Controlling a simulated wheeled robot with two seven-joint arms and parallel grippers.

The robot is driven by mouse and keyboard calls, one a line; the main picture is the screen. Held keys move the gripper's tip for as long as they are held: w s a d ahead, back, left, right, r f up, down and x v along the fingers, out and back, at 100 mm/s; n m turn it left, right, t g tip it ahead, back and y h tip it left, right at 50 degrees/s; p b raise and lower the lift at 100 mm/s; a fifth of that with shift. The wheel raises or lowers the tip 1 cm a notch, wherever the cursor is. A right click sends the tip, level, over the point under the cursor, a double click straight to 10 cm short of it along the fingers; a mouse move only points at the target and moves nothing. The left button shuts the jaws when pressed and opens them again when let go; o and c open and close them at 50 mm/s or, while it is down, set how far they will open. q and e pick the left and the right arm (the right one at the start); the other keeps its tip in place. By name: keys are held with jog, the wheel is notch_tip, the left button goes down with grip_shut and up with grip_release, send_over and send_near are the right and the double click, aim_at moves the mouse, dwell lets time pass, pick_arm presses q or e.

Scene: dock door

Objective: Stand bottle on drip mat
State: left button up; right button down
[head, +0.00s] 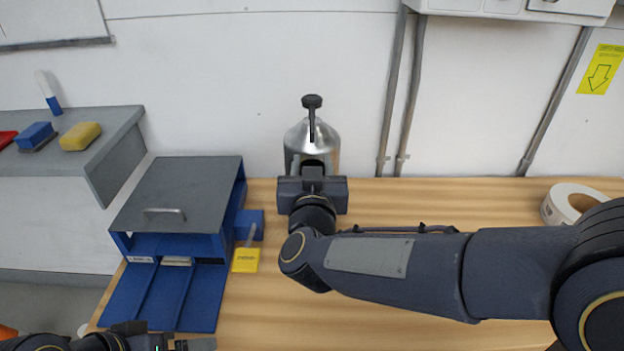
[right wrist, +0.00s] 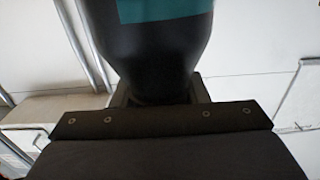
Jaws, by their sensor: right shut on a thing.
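A silver bottle with a black top (head: 312,135) is upright in the head view, in front of the white wall. My right gripper (head: 312,178) is shut on it from the near side and hides its lower part. I cannot tell whether its base touches the wooden table. In the right wrist view the bottle (right wrist: 155,50) is a dark shape with a teal band, close against the jaws. I cannot make out the drip mat for certain. My left gripper (head: 188,344) is at the bottom left edge, mostly cut off.
A blue box with a grey lid (head: 160,195) stands at the table's left, beside a yellow tag (head: 245,260). A grey shelf (head: 95,130) holds a blue block and a yellow sponge. A tape roll (head: 562,205) lies at the right. The wooden table (head: 440,195) is clear behind my right arm.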

jog(key=shift+w, duration=0.5)
jog(key=shift+f+b, duration=0.75)
jog(key=shift+f, duration=0.95)
jog(key=shift+f, duration=0.2)
jog(key=c, duration=0.8)
grip_release()
jog(key=shift+c, duration=0.2)
jog(key=shift+r, duration=0.1)
